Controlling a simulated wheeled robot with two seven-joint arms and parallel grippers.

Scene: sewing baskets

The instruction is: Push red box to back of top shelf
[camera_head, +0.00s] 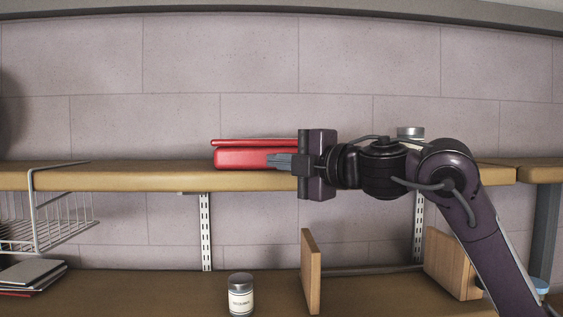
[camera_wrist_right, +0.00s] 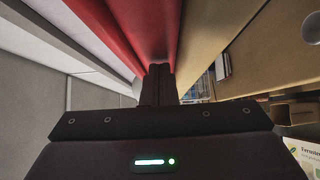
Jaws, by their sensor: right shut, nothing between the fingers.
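The red box (camera_head: 240,158) lies on the top shelf (camera_head: 130,178), with a thin red lid or layer above its body. My right gripper (camera_head: 272,160) reaches in from the right at shelf height. Its fingers are shut and empty and overlap the right part of the box's front in the head view. In the right wrist view the shut fingers (camera_wrist_right: 157,80) point along the red box (camera_wrist_right: 148,25), close to its face. I cannot tell whether they touch it. The gripper hides the box's right end. My left gripper is not in view.
A metal-lidded jar (camera_head: 410,132) stands on the top shelf behind my right arm. A wire basket (camera_head: 50,225) hangs below at left. The lower shelf holds a labelled jar (camera_head: 240,295) and wooden dividers (camera_head: 310,272). The top shelf left of the box is clear.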

